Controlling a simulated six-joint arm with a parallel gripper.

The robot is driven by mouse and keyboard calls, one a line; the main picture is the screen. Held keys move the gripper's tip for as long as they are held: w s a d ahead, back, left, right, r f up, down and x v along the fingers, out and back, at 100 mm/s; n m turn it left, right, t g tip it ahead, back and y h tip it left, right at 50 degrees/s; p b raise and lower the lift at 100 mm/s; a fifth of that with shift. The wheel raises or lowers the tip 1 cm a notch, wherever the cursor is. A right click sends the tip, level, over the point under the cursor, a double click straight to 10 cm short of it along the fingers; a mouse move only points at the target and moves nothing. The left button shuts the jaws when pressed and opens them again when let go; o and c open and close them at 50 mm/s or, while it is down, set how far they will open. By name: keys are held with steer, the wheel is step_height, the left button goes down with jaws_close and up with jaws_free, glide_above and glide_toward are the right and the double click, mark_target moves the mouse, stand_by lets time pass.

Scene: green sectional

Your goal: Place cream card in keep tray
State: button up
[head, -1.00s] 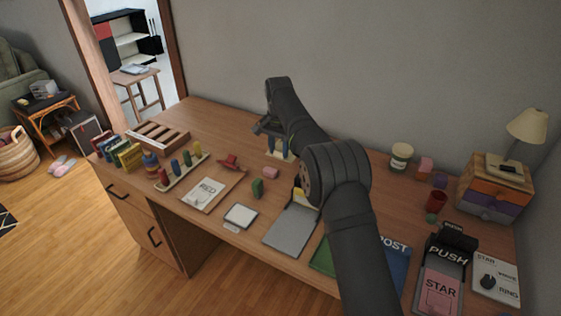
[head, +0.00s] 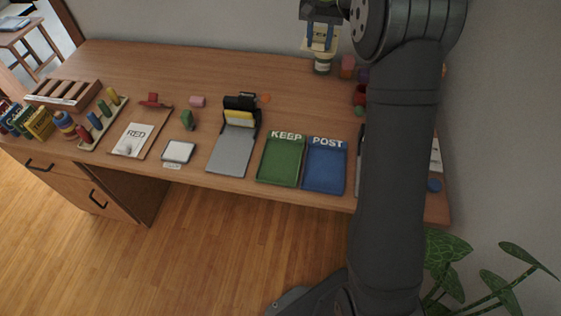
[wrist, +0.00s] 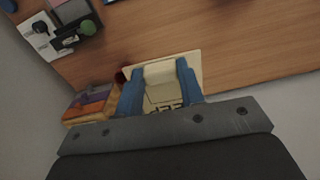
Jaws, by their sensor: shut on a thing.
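My gripper (head: 322,34) is at the upper right of the head view, raised over the back of the desk. Its blue fingers are shut on the cream card (wrist: 193,64), which shows between them in the wrist view, with dark printing partly visible. The card also shows pale between the fingers in the head view (head: 321,44). The green keep tray (head: 280,163), labelled KEEP, lies near the desk's front edge, below and left of my gripper. Its floor looks empty.
The blue POST tray (head: 325,168) is right beside the keep tray. A grey board with a black holder (head: 232,150) stands to its left. A pale jar (head: 322,66) appears just below my gripper. My arm hides much of the desk's right side. Bare desk lies behind the trays.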

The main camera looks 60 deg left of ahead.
steer(key=w+d+r, duration=0.2)
steer(key=w+d, duration=0.3)
steer(key=d, duration=0.7)
steer(key=s+d+f, duration=0.2)
steer(key=d+f, duration=0.1)
steer(key=d, duration=0.3)
steer(key=s+d+f, duration=0.2)
steer(key=s+f, duration=0.6)
steer(key=s, duration=0.1)
steer(key=s+d+f, duration=0.2)
steer(key=s+f, duration=0.6)
steer(key=s, duration=0.1)
steer(key=shift+n, duration=0.3)
steer(key=s+a+f, duration=0.3)
steer(key=s, duration=0.1)
steer(key=s+a+f, duration=0.3)
steer(key=a, duration=0.1)
steer(key=shift+s+a+f, duration=0.3)
steer(key=shift+s+f, duration=0.05)
steer(key=shift+s+a+f, duration=0.3)
steer(key=shift+f, duration=1.9)
steer(key=shift+f, duration=0.1)
